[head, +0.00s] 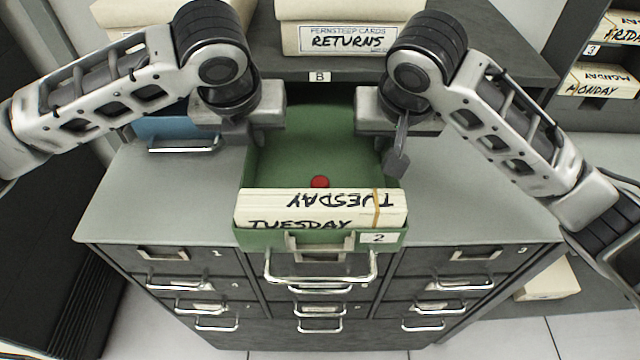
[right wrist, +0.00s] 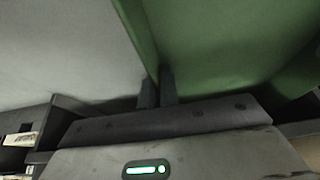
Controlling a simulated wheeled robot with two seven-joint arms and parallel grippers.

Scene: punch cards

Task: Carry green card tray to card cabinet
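The green card tray (head: 262,168) is at the top of the grey card cabinet (head: 160,200), its front near the cabinet's front edge. It holds a stack of cream cards (head: 300,207) marked TUESDAY at its front, with a red round piece behind them. Its front bears label 2 and a metal handle. My right gripper (head: 396,160) is at the tray's right wall; in the right wrist view its fingers (right wrist: 160,88) are close together on the green wall. My left gripper (head: 243,140) is at the left wall, its fingertips mostly hidden. I cannot tell whether the tray touches the cabinet top.
A blue tray (head: 180,132) is on the left behind my left gripper. A shelf with a RETURNS box (head: 347,30) stands behind. Another rack with MONDAY cards (head: 600,82) is at the right.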

